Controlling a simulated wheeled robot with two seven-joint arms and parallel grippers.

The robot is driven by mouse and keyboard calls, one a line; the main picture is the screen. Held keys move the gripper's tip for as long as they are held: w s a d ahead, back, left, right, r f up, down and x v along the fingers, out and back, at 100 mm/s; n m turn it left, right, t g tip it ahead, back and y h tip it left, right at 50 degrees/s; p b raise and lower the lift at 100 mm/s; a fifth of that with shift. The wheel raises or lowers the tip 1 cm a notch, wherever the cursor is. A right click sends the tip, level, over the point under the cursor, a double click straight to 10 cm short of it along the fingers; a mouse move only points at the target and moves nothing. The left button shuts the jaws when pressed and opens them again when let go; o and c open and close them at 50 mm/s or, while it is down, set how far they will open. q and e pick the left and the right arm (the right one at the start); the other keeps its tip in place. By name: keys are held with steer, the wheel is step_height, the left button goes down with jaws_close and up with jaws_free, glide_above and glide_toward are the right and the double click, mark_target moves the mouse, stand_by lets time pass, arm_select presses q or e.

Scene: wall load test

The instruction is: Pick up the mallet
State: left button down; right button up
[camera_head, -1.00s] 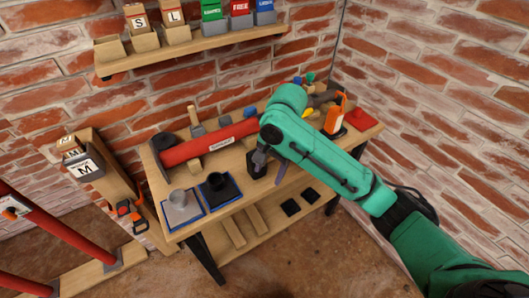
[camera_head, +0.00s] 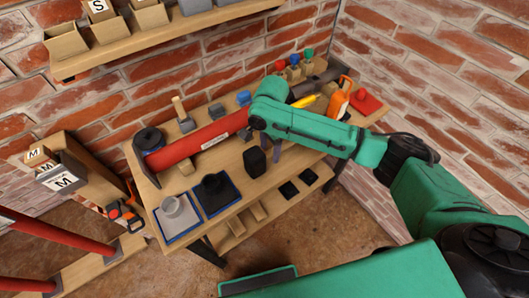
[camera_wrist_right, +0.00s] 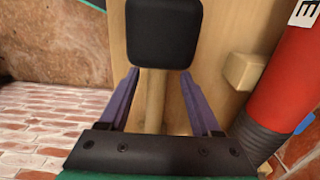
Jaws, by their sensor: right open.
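The mallet has a black block head (camera_head: 255,162), seen near the front edge of the wooden bench. In the right wrist view its head (camera_wrist_right: 164,33) is at the top, with a pale wooden handle (camera_wrist_right: 155,98) running down from it. My right gripper (camera_head: 277,152) is open, just right of the head in the head view. In the right wrist view its two purple fingers (camera_wrist_right: 159,76) stand on either side of the handle, with gaps visible. My left gripper is not in view.
A red cylinder (camera_head: 205,139) lies along the bench (camera_head: 232,173) behind the mallet. Grey and black cups on mats (camera_head: 215,193) stand to the left. An orange bottle (camera_head: 338,103) and a red item (camera_head: 366,101) are at the right. A shelf (camera_head: 175,32) hangs above.

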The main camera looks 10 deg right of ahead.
steer(key=shift+f, duration=0.6)
steer(key=shift+s+f, duration=0.2)
steer(key=shift+c, duration=0.3)
jaws_close()
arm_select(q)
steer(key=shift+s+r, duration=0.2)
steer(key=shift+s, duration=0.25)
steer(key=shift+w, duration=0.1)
